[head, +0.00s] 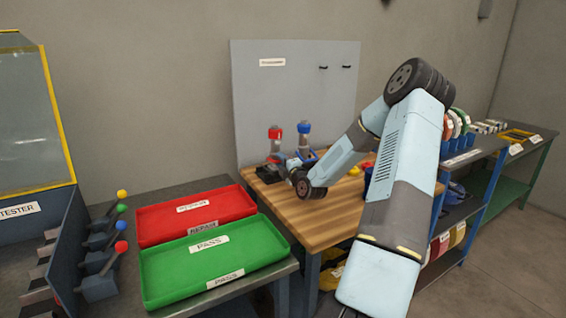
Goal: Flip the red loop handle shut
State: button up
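A small device with a red top (275,133) stands upright toward the back left of the wooden workbench (322,227). A similar device with a blue top (304,128) stands just to its right. I cannot make out which red part is the loop handle, or whether it is open or shut. My arm reaches from the right over the bench. My gripper (283,162) is low beside the bases of the two devices, largely hidden by my wrist. Its fingers are too small and covered to read, and contact cannot be told.
A red tray (160,229) labelled REPAIR and a green tray (165,287) labelled PASS lie on the table at left. Levers with coloured knobs (121,247) stand beside the tester. A grey panel (254,105) rises behind the bench. Shelves (466,160) stand at right.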

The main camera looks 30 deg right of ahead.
grip_shut()
dwell(0.3)
dwell(0.3)
